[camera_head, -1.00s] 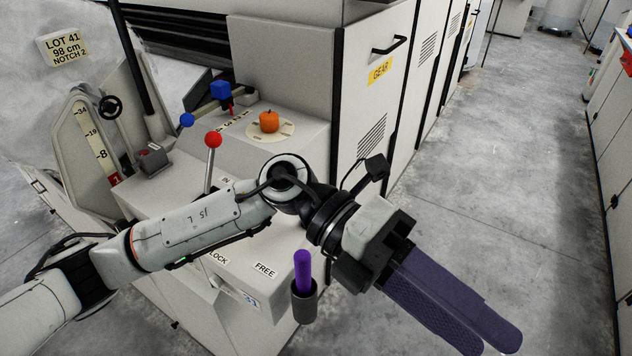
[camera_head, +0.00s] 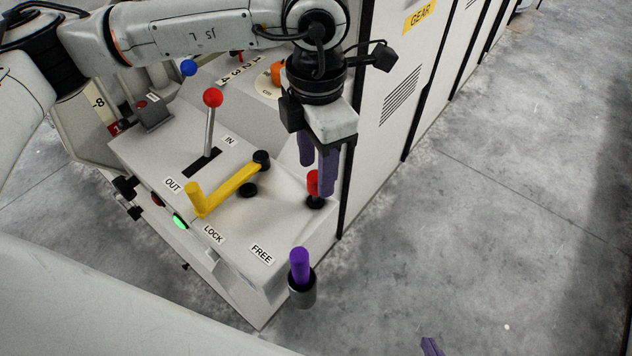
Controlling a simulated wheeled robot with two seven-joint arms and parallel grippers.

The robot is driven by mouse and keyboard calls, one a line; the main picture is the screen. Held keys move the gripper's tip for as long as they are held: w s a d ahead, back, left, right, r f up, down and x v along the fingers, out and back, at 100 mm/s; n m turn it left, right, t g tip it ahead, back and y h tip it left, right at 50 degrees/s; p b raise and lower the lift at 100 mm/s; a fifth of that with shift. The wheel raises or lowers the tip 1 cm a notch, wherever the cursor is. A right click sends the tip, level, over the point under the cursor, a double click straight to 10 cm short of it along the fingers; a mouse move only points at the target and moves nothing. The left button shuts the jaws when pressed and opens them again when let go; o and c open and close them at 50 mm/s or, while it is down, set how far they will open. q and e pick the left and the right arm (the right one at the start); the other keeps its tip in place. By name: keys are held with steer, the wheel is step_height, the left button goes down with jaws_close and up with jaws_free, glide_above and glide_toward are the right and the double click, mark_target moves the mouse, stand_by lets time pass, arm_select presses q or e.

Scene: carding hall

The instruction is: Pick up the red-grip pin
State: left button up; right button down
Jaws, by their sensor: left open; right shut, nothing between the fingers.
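The red-grip pin (camera_head: 312,184) stands upright in a black collar on the machine's sloped top, near its right edge. My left gripper (camera_head: 317,179) points down at it, open, with its dark purple fingers close to the red grip. One finger partly covers the grip. I cannot tell whether the fingers touch it. Only a purple fingertip of my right gripper (camera_head: 432,347) shows at the bottom edge; it is shut and empty.
A yellow crank handle (camera_head: 228,188) and a red-knobbed lever (camera_head: 212,98) stand left of the pin. A purple-grip pin (camera_head: 299,265) sits in a grey cup in front, by the FREE label. A cabinet (camera_head: 385,100) rises behind. Floor to the right is clear.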

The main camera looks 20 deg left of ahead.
mark_target(315, 175)
arm_select(q)
steer(key=f, duration=0.2)
steer(key=f+p, duration=0.1)
steer(key=f, duration=0.2)
steer(key=shift+w+a, duration=0.15)
steer(key=shift+a, duration=0.05)
jaws_close()
